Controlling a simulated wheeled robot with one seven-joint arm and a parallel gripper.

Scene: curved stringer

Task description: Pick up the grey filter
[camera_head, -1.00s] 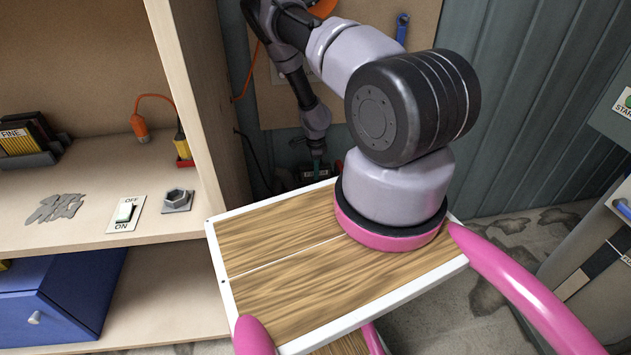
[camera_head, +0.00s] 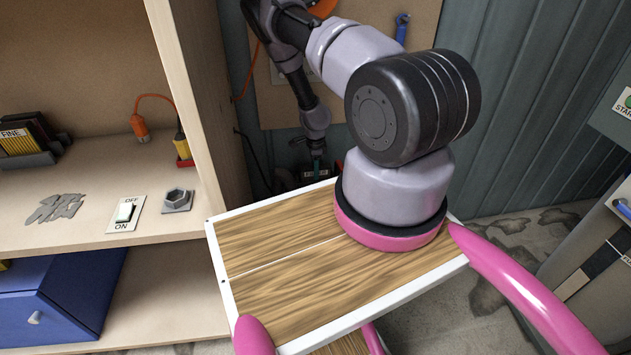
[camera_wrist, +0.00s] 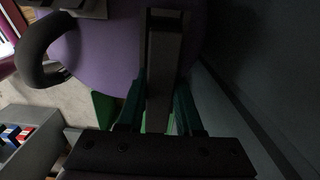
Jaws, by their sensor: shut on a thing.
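My gripper (camera_wrist: 158,108) shows in the wrist view with its green fingers on either side of a dark grey upright bar. The bar looks like the grey filter (camera_wrist: 164,62), and the fingers are shut on it. Its lower end is hidden by the dark gripper body. In the head view, my gripper (camera_head: 317,168) is small and low behind my wooden-topped base, close to a dark box with a white label (camera_head: 318,174). The filter cannot be made out there.
A rounded purple body (camera_wrist: 105,45) with a black handle (camera_wrist: 38,50) lies just beyond the fingers in the wrist view. A dark wall is close on the right. In the head view, a wooden shelf unit (camera_head: 190,110) stands left and a grey cabinet (camera_head: 600,260) right.

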